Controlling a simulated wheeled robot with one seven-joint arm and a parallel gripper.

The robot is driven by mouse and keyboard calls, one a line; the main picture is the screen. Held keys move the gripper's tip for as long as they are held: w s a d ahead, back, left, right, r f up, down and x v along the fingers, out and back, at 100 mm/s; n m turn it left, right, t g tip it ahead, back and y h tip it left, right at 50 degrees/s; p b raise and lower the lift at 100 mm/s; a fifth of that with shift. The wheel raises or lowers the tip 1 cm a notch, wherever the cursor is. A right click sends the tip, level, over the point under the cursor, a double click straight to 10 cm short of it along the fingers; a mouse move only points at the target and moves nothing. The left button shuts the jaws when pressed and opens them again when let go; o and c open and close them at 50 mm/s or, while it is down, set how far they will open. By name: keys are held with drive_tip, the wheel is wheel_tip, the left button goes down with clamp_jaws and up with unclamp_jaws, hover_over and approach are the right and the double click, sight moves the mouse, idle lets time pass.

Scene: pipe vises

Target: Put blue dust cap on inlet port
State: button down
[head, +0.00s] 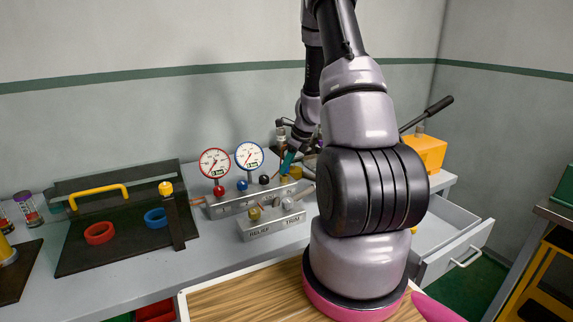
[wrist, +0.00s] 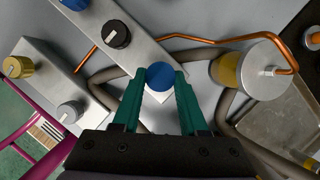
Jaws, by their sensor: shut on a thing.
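My gripper (wrist: 160,80) has green fingers, shut on the round blue dust cap (wrist: 160,75). The cap sits between the fingertips, over or beside the end of the grey metal manifold block (wrist: 130,52); I cannot tell if they touch. In the head view my gripper (head: 289,160) is behind the gauges' right side, partly hidden by my arm, and the cap cannot be made out there. I cannot pick out the inlet port for certain in either view; the fingers and cap may cover it.
The manifold carries a red-rimmed gauge (head: 215,163), a blue-rimmed gauge (head: 249,157) and knobs. A RELIEF/TRIM block (head: 270,222) stands in front. In the wrist view, a copper pipe (wrist: 205,41) and a capped cylinder (wrist: 250,76) are close right. An open drawer (head: 450,243) is at right.

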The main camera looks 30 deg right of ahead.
drive_tip(key=shift+f, duration=0.75)
drive_tip(key=shift+c, duration=1.8)
unclamp_jaws()
drive_tip(key=v, duration=1)
drive_tip(key=shift+s+r, duration=0.15)
drive_tip(key=shift+r, duration=0.25)
